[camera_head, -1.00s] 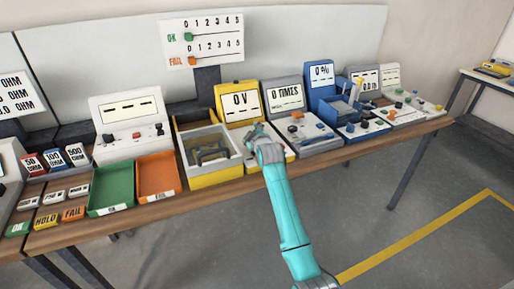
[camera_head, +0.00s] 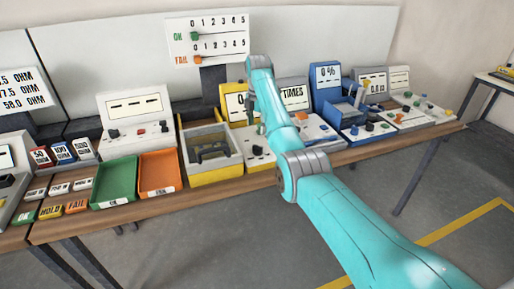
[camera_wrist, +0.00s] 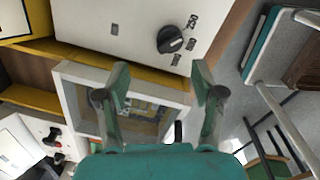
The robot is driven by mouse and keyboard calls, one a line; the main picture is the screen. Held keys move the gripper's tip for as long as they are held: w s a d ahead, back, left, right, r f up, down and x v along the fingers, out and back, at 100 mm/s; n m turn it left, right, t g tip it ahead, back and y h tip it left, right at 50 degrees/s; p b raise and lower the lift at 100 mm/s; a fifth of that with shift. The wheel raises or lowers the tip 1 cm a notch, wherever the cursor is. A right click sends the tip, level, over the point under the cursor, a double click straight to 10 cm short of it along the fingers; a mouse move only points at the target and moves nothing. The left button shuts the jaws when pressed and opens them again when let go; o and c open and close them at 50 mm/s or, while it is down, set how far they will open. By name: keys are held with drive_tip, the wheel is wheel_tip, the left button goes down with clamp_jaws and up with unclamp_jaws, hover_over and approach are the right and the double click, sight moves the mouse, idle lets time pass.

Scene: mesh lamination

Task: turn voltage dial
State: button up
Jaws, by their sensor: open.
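The voltage station, a yellow-framed display (camera_head: 235,103) with a pale control panel, stands on the bench right of the yellow tray. My arm partly covers its reading. In the wrist view its white panel (camera_wrist: 130,15) fills the top, with a black round dial (camera_wrist: 170,40) bearing a pale pointer mark. Small printed labels lie right of the dial. My gripper (camera_wrist: 161,80) is open and empty, with its two teal fingers apart. In that picture the dial lies just above the gap between the fingertips, apart from them. My gripper is hidden behind my arm in the head view.
The yellow tray (camera_head: 215,177) with a dark piece inside is left of the station; green (camera_head: 113,184) and orange (camera_head: 160,173) bins are farther left. A counter station stands close on the right, partly behind my arm. The blue station (camera_head: 326,88) is beyond it.

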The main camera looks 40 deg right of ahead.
sight(257, 146)
drive_tip(key=shift+n+g, duration=0.4)
drive_tip(key=f, duration=0.6)
drive_tip(key=s+f, duration=0.1)
drive_tip(key=f, duration=0.3)
drive_tip(key=shift+a, duration=0.2)
drive_tip(key=shift+r, duration=0.1)
drive_tip(key=c, duration=1.1)
